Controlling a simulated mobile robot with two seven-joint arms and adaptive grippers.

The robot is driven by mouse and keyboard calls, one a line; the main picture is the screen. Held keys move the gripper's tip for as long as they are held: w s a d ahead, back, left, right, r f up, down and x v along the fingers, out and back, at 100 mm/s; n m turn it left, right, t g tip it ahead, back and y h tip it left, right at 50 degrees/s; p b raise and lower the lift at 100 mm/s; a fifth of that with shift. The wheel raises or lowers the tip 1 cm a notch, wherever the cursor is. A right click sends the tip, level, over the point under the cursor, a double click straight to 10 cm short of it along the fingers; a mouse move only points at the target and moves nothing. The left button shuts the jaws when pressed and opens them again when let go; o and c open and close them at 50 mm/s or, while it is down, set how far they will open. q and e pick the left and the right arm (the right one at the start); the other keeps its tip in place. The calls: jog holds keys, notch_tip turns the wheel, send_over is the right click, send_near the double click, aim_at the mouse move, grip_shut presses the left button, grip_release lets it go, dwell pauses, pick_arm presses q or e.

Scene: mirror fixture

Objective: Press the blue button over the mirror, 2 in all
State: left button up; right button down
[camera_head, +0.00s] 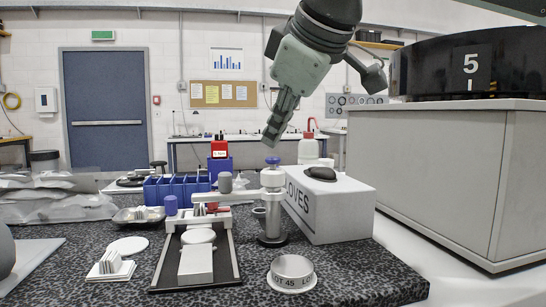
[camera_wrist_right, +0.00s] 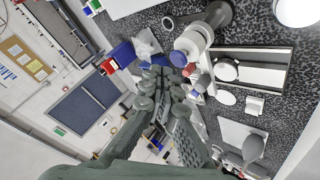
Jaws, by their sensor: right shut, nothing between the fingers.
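A slender stand rises from the dark speckled bench, and a blue button (camera_head: 272,161) caps its white head (camera_head: 272,178). Two purple-grey knobs (camera_head: 171,205) (camera_head: 225,182) stand by the tray's far end. My right gripper (camera_head: 271,136) is shut and empty, its tips pointing down just above the button, with a small gap showing. My left gripper is out of view.
A white gloves box (camera_head: 330,205) with a black object (camera_head: 320,173) on top stands close right of the stand. A metal dish (camera_head: 292,272) sits in front. A large cabinet (camera_head: 440,170) stands at right.

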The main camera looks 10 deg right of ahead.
aim_at(275, 158)
jog(key=shift+f, duration=0.1)
dwell(0.7)
jog(key=shift+f, duration=0.35)
jog(key=shift+f+b, duration=0.35)
jog(key=shift+f, duration=0.25)
dwell(0.7)
jog(key=shift+r, duration=0.1)
jog(key=shift+r+p, duration=0.95)
jog(key=shift+p, duration=0.15)
notch_tip(275, 158, up, 5)
jog(key=p, duration=0.5)
